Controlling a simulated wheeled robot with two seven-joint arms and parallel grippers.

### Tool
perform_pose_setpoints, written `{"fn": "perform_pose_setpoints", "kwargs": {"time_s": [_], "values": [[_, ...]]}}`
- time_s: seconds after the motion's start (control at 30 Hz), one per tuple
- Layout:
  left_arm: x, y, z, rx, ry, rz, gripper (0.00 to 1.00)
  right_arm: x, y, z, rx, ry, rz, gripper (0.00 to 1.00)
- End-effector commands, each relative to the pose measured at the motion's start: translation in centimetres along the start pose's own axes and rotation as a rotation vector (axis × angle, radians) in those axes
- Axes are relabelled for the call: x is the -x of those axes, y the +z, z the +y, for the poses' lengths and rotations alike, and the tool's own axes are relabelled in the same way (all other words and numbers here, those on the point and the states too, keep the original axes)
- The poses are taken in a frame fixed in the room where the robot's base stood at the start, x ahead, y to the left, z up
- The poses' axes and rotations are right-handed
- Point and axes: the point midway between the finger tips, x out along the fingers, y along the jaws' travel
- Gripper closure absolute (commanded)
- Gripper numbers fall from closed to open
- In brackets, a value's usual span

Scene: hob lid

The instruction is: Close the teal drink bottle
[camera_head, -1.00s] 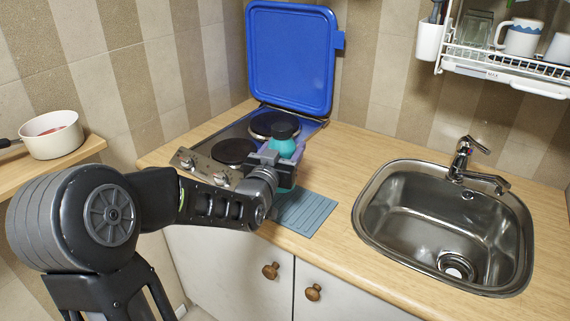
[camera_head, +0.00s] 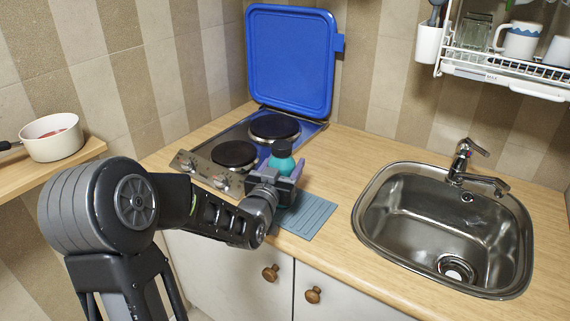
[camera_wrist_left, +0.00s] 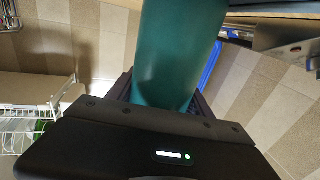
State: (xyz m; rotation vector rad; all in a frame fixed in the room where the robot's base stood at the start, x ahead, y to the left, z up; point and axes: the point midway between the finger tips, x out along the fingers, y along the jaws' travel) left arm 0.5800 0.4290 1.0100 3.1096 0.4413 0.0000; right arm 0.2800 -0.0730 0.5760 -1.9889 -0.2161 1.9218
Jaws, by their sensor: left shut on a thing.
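The teal drink bottle (camera_head: 280,163) stands upright in the head view, between the hob and the grey-blue ribbed mat. Its dark top (camera_head: 282,148) shows above the teal body; I cannot tell how that top sits. My left gripper (camera_head: 285,182) is shut on the bottle's body. In the left wrist view the teal body (camera_wrist_left: 178,55) rises between my fingers, with its top out of frame. The bottle's lower part is hidden behind my gripper, so I cannot tell whether it touches the surface. My right gripper is not in view.
The blue hob lid (camera_head: 290,60) stands open behind the hob (camera_head: 215,168). The ribbed mat (camera_head: 312,216) lies by the counter's front edge. The sink (camera_head: 440,225) is to the right, with clear wooden counter (camera_head: 345,160) between. A pan (camera_head: 52,145) is at left.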

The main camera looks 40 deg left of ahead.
Motion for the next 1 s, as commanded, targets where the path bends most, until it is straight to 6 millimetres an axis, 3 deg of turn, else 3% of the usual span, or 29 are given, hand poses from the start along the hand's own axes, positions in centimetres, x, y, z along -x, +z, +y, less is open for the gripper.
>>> {"fn": "perform_pose_setpoints", "kwargs": {"time_s": [0.1, 0.13, 0.3, 0.4, 0.77, 1.0], "values": [[0.0, 0.3, 0.0, 0.000, 0.000, 0.003, 1.00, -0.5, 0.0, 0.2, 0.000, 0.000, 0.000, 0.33], [0.0, 0.2, 0.0, 0.000, 0.000, 0.001, 0.38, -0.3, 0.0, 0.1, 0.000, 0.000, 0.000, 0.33], [0.0, 0.2, 0.0, 0.000, 0.000, 0.000, 0.24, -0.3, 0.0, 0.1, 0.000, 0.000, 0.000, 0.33], [0.0, 0.2, 0.0, 0.000, 0.000, 0.000, 0.19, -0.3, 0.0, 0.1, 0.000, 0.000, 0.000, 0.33], [0.0, -0.3, 0.0, 0.000, 0.000, 0.000, 0.19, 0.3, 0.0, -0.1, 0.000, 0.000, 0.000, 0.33], [3.1, 0.0, -0.1, 0.001, -0.002, 0.002, 0.19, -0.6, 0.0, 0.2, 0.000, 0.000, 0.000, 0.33]]}}
